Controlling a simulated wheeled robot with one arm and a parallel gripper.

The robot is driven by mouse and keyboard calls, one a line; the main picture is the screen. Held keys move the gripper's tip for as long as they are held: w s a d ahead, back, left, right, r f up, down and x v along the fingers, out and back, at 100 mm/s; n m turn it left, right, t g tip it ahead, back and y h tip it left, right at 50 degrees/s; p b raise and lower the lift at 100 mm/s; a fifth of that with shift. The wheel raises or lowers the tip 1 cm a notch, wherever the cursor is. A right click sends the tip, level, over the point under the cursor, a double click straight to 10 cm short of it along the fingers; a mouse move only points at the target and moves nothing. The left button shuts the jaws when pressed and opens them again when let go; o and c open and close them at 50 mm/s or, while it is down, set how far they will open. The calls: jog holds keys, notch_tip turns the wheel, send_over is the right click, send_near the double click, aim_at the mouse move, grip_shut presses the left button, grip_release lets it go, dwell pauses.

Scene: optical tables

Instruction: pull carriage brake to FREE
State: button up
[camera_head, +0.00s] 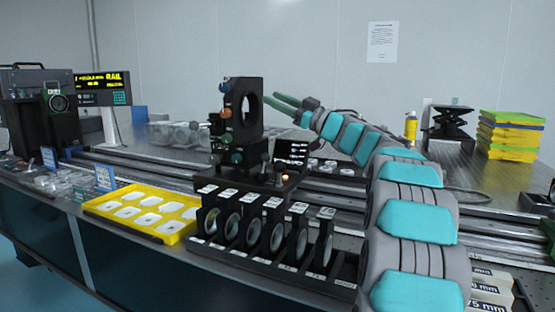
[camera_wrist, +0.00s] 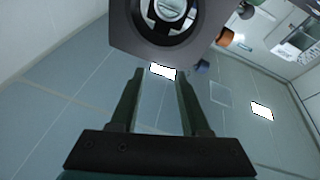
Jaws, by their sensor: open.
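The black optical mount (camera_head: 245,112) with a round opening stands upright on its carriage (camera_head: 245,172) on the rail, in the middle of the head view. Orange and green knobs are on its left side. A small orange spot (camera_head: 284,178) shows low at the carriage's right; I cannot tell whether it is the brake or how the brake is set. My gripper (camera_head: 288,101) is raised just right of the mount's upper part. In the wrist view my gripper (camera_wrist: 159,72) is open, with nothing between its fingers, and the mount (camera_wrist: 165,35) fills the top.
A rack of several lens holders (camera_head: 262,240) stands in front of the carriage, beside a yellow tray (camera_head: 140,211). The long rail (camera_head: 150,168) runs left and right. A small dark display (camera_head: 292,152) stands right of the mount. Stacked bins (camera_head: 511,135) sit far right.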

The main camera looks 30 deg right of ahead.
aim_at(264, 163)
jog(key=s+d+f+n+g+y, duration=0.1)
jog(key=s+d+f+g, duration=0.15)
jog(key=f, duration=0.55)
jog(key=s+d+f+g+y, duration=0.1)
jog(key=s+d+f+g, duration=0.2)
jog(key=f, duration=0.5)
jog(key=shift+g, duration=0.65)
jog(key=x, duration=0.9)
jog(key=shift+w+d+f, duration=0.2)
jog(key=shift+w+d, duration=0.05)
jog(key=shift+d, duration=0.05)
grip_shut()
jog(key=shift+n, duration=0.3)
